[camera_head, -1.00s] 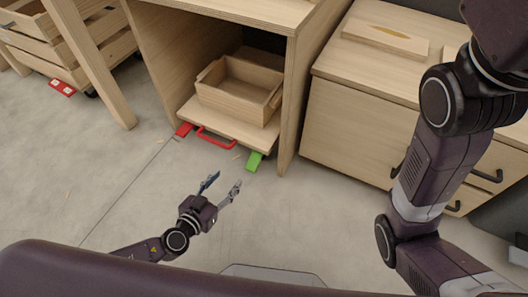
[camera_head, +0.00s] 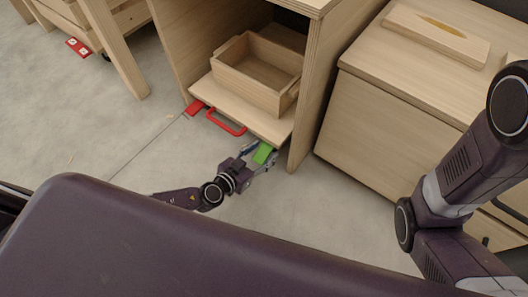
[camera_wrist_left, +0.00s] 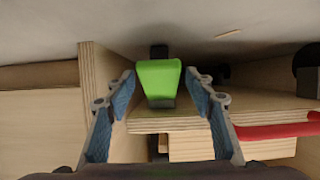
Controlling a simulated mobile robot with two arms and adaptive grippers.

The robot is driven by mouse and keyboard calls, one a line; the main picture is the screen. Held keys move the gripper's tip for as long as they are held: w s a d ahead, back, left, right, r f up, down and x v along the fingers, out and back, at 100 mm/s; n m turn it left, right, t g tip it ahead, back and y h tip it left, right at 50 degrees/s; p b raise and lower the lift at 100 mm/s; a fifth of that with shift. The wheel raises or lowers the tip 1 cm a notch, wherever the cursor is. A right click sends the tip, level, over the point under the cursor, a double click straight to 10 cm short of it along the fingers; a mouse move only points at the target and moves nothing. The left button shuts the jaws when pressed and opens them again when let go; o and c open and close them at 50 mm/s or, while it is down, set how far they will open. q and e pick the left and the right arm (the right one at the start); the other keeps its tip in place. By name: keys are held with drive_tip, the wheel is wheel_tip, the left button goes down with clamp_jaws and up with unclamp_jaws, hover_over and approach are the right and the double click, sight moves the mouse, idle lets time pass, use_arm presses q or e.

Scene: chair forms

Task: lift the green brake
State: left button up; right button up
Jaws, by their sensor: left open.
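The green brake (camera_head: 263,153) is a small green pedal at the front right corner of the low wooden platform (camera_head: 240,112). My left gripper (camera_head: 261,157) is open, with its two fingers on either side of the brake. In the left wrist view the green brake (camera_wrist_left: 158,79) lies between the blue-padded fingers (camera_wrist_left: 162,105), with a gap visible on each side. A dark part shows behind the brake. My right arm comes in at the right of the head view, but its gripper is out of view.
A wooden box (camera_head: 258,72) stands on the platform inside the cabinet (camera_head: 314,90). A red handle (camera_head: 226,122) and a red pedal (camera_head: 195,107) are at the platform's front edge. A drawer unit (camera_head: 380,125) stands to the right.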

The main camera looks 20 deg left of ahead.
use_arm(q)
drive_tip(key=shift+w+d+f, duration=0.1)
drive_tip(key=shift+w+d, duration=0.05)
drive_tip(key=shift+w, duration=0.2)
clamp_jaws()
